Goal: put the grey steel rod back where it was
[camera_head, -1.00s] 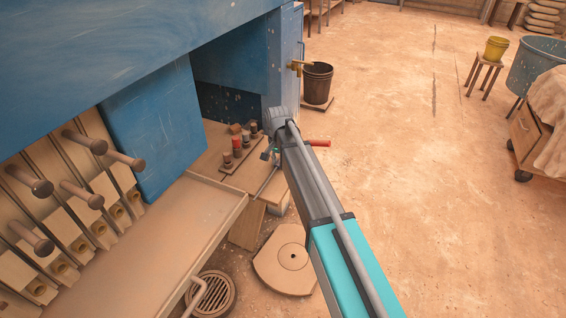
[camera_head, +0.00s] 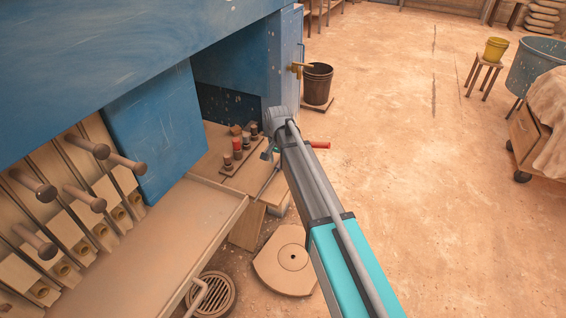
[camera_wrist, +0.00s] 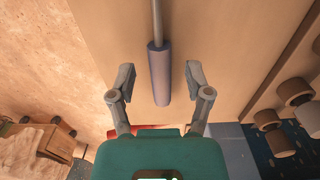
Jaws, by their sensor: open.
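A thin grey steel rod (camera_wrist: 157,18) with a thicker blue-grey cylindrical grip (camera_wrist: 159,75) shows in the wrist view over the wooden bench top. My gripper (camera_wrist: 158,82) is open, with one finger on each side of the grip and a visible gap to both. I cannot tell whether the rod rests on the bench. In the head view a thin rod (camera_head: 267,182) lies across the bench edge, just below my gripper (camera_head: 268,155), which is mostly hidden behind my arm.
A red-handled thing (camera_head: 320,145) sticks out beside my arm. A tan tray (camera_head: 190,215) and blue press panels lie left.

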